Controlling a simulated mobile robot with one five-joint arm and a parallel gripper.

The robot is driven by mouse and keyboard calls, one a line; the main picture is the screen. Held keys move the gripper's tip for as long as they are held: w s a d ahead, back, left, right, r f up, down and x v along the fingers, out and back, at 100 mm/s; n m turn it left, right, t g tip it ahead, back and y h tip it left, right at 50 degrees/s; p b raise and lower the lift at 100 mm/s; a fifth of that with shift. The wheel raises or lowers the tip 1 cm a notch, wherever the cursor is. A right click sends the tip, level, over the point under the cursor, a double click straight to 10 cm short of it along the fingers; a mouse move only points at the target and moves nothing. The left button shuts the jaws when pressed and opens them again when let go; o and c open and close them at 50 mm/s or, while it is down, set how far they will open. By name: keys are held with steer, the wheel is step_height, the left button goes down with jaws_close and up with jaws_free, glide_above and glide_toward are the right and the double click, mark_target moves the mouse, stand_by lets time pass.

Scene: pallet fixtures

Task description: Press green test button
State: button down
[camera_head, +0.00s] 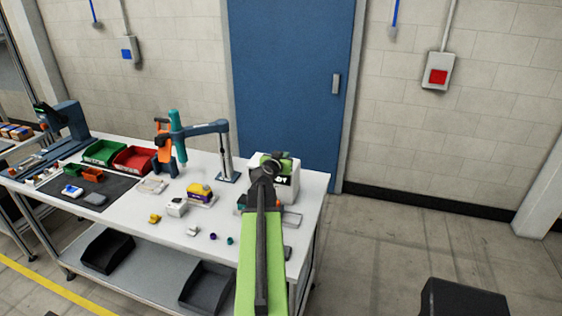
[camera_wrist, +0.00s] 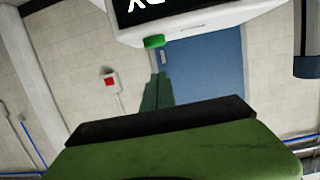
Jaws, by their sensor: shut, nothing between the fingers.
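The green test button (camera_wrist: 153,41) shows in the wrist view, sticking out from the edge of a white box (camera_wrist: 200,24) with a black screen and white letters. In the head view this white test box (camera_head: 287,188) stands at the right end of the bench, partly covered by my arm. I cannot make out the button there. My gripper (camera_head: 277,163) is at the top of the box in the head view. In the wrist view its dark green fingers (camera_wrist: 158,80) are together and empty, and their tips appear close to the button with a visible gap.
The workbench (camera_head: 130,230) holds a lamp-like arm (camera_head: 208,128), a red bin (camera_head: 135,159), a green bin (camera_head: 104,152) and several small parts left of my arm. A blue door (camera_head: 290,80) is behind. Floor to the right is mostly clear.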

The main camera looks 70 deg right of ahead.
step_height(320, 180, down, 3)
steer(key=shift+s+a+b, duration=0.1)
steer(key=shift+a+b, duration=0.05)
steer(key=shift+b, duration=0.65)
steer(key=shift+w+f, duration=0.15)
steer(key=shift+w, duration=0.05)
steer(key=shift+w+a, duration=0.1)
steer(key=shift+a, duration=0.05)
